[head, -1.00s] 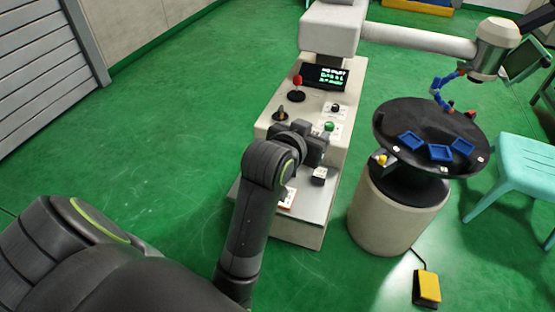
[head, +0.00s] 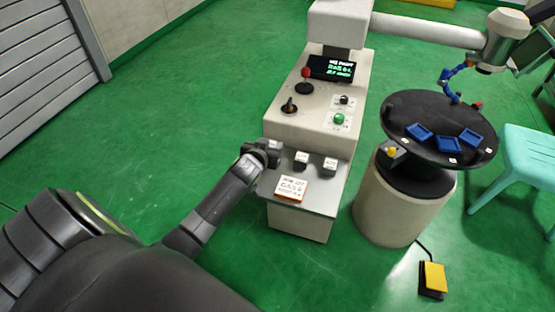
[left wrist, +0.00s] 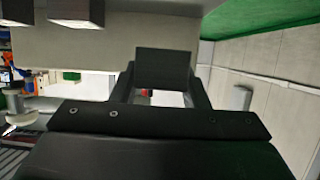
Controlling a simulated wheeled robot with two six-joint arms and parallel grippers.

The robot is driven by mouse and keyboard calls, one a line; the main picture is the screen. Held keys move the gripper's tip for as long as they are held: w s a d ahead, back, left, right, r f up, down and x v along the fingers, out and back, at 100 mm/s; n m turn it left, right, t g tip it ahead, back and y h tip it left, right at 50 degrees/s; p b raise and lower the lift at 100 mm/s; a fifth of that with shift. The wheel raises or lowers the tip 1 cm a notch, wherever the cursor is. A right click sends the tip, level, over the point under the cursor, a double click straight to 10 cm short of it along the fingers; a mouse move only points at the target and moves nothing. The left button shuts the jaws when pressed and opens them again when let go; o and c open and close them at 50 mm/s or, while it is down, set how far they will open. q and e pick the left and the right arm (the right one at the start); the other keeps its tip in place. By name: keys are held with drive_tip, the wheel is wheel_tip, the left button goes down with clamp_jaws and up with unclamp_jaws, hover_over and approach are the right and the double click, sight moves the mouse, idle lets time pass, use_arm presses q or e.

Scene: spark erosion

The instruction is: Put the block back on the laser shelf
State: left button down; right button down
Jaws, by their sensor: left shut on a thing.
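The laser shelf (head: 318,196) is the grey ledge low on the front of the pale laser machine. Two small dark blocks with white labelled tops, a middle one (head: 301,160) and a right one (head: 329,165), stand on it. My left gripper (head: 266,150) is at the left end of this row, shut on a block (head: 275,146) that it mostly hides. My right gripper is not in view.
A white card with red edges (head: 291,189) lies at the shelf's front. Above are a red-topped lever (head: 305,80), a black knob (head: 289,105) and a green button (head: 339,119). A round black table (head: 430,105) with blue trays stands right. A yellow pedal (head: 433,277) lies on the floor.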

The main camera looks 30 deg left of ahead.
use_arm(q)
drive_tip(key=shift+f+b, duration=0.35)
drive_tip(key=shift+f, duration=2.25)
drive_tip(key=shift+f, duration=0.15)
drive_tip(key=c, duration=0.8)
unclamp_jaws()
drive_tip(key=shift+s, duration=0.1)
drive_tip(key=p+v, duration=0.1)
drive_tip(key=v, duration=1.1)
